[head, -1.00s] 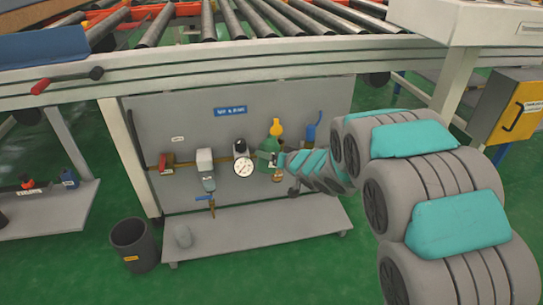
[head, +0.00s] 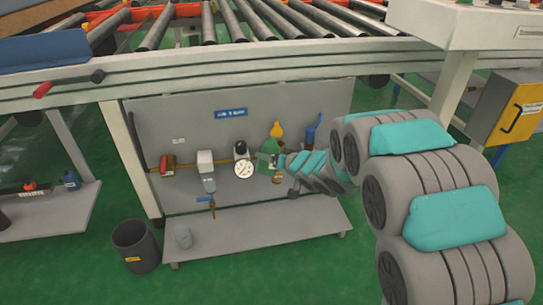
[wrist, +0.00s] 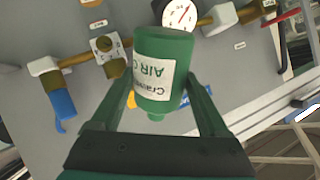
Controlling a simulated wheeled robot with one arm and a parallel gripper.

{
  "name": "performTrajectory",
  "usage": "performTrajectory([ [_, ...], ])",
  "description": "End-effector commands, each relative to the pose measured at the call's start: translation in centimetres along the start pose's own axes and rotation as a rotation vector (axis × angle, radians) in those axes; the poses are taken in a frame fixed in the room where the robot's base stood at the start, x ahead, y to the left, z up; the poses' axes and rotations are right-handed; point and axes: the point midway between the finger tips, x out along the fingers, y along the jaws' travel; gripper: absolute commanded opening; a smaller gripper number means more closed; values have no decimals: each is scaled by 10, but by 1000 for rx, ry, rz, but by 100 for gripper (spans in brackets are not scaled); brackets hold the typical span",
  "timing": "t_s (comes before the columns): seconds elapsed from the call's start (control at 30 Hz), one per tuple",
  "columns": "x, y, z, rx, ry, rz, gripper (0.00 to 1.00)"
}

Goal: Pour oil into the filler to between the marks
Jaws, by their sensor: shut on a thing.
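My gripper (wrist: 160,103) is shut on a green bottle (wrist: 163,70) with a white label reading "AIR O…", partly cut off. The bottle is upside down in the wrist picture, as are the panel fittings. In the head view the bottle (head: 267,157) is in front of the panel, right of the gauge, and looks tilted. A grey block on the brass pipe (wrist: 105,45), with a round port or knob, shows beside the bottle. I cannot tell if this is the filler. A small yellow part (head: 277,130) shows above the bottle. No marks or oil level can be made out.
A round gauge (head: 243,168), a filter with a clear bowl (head: 206,170) and a blue-handled valve (head: 314,134) crowd the panel near the bottle. A grey shelf (head: 270,226) lies below, with a small grey cup (head: 183,237). A dark bin (head: 134,248) stands at left.

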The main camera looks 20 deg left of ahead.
Motion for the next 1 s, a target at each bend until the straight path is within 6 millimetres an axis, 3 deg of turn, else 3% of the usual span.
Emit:
performTrajectory([
  [1.0,-3,-3,-7,33,-32,-1,0],
])
